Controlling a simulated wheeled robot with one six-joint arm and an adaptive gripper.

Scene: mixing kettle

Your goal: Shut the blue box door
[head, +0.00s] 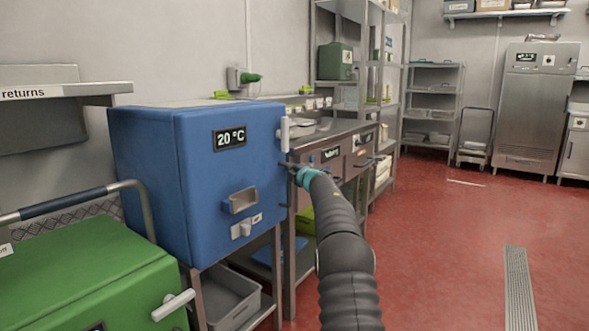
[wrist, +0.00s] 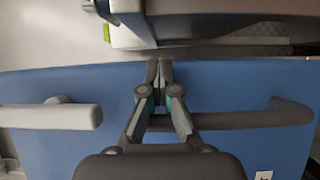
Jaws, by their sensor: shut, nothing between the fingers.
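The blue box (head: 150,160) stands left of centre in the head view. Its door (head: 205,165) faces front right, with a "20 °C" display, and I see no clear gap around it. The white handle (head: 285,133) is at the door's right edge. My gripper (head: 292,170) is just below this handle, by the same edge. In the wrist view my gripper (wrist: 158,68) is shut and empty, its tips at the edge of the blue door (wrist: 60,85). The white handle (wrist: 50,116) lies to its left. I cannot tell whether the tips touch the door.
A green box (head: 90,275) with a white handle stands at the front left, by a cart rail (head: 65,205). A steel counter (head: 335,132) with drawers stands beyond the blue box. The red floor (head: 450,230) to the right is clear.

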